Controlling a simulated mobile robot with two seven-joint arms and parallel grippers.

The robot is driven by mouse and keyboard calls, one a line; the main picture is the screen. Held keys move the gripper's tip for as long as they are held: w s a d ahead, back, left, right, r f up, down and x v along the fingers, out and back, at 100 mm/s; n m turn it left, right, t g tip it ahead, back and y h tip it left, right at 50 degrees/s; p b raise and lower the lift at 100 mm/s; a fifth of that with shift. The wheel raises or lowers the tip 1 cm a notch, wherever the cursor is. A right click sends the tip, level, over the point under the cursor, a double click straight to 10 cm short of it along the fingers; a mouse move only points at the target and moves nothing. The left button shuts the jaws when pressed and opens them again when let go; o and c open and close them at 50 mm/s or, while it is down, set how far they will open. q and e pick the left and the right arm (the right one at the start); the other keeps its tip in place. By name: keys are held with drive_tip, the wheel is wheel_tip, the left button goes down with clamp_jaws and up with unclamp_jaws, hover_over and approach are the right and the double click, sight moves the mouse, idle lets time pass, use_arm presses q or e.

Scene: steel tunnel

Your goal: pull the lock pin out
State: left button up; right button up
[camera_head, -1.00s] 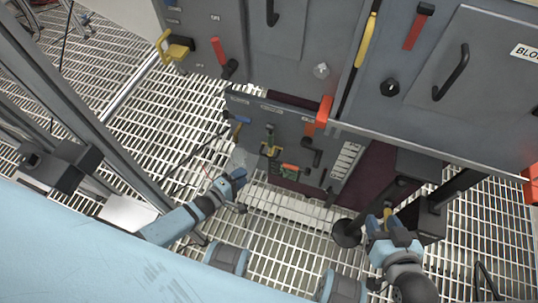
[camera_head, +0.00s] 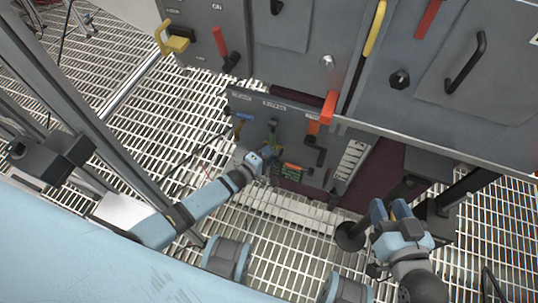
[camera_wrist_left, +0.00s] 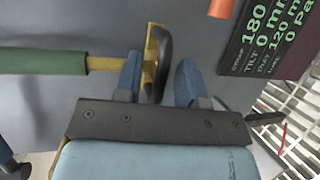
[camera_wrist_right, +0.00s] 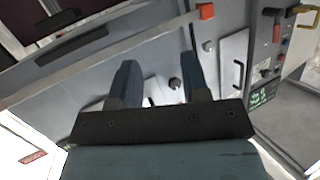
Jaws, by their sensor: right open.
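A green cylindrical handle on a thin brass rod (camera_wrist_left: 102,64), which looks like the lock pin, lies against the grey panel in the left wrist view. The rod runs up to a yellow bracket (camera_wrist_left: 152,60) with a dark rounded part. In the head view the green handle (camera_head: 273,129) stands above my left gripper (camera_head: 267,157). My left gripper is open in its wrist view (camera_wrist_left: 160,80), one finger on either side of the bracket's dark part. Whether it touches is unclear. My right gripper (camera_head: 390,208) is open and empty, apart from the panel, and also shows in its wrist view (camera_wrist_right: 160,78).
A readout with green text (camera_wrist_left: 272,35) and an orange-red cylinder (camera_wrist_left: 221,8) are close to my left gripper. The lower panel also bears a blue handle (camera_head: 243,117) and a red-orange lever (camera_head: 328,107). A cabinet edge (camera_head: 430,152) overhangs at right. Grating floor lies around.

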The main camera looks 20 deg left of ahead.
use_arm(q)
clamp_jaws()
drive_tip(key=shift+f, duration=0.1)
wheel_tip(320, 180, down, 3)
drive_tip(key=b, duration=0.2)
drive_tip(key=shift+f+b, duration=0.1)
drive_tip(key=shift+b, duration=0.2)
unclamp_jaws()
drive_tip(key=shift+f, duration=0.1)
use_arm(e)
drive_tip(key=r, duration=0.1)
drive_tip(key=a+r+t+y, duration=0.1)
drive_tip(key=r, duration=0.1)
drive_tip(key=w+a+r+t+y, duration=0.1)
drive_tip(key=shift+r, duration=0.15)
drive_tip(key=shift+s, duration=0.1)
use_arm(q)
drive_tip(key=p+v, duration=0.4)
drive_tip(key=v, duration=1)
use_arm(e)
drive_tip(key=s+d+f+g+h, duration=0.2)
drive_tip(key=d+f+g, duration=0.1)
drive_tip(key=f, duration=0.4)
drive_tip(key=shift+d+f+h, duration=0.2)
drive_tip(key=shift+h, duration=0.2)
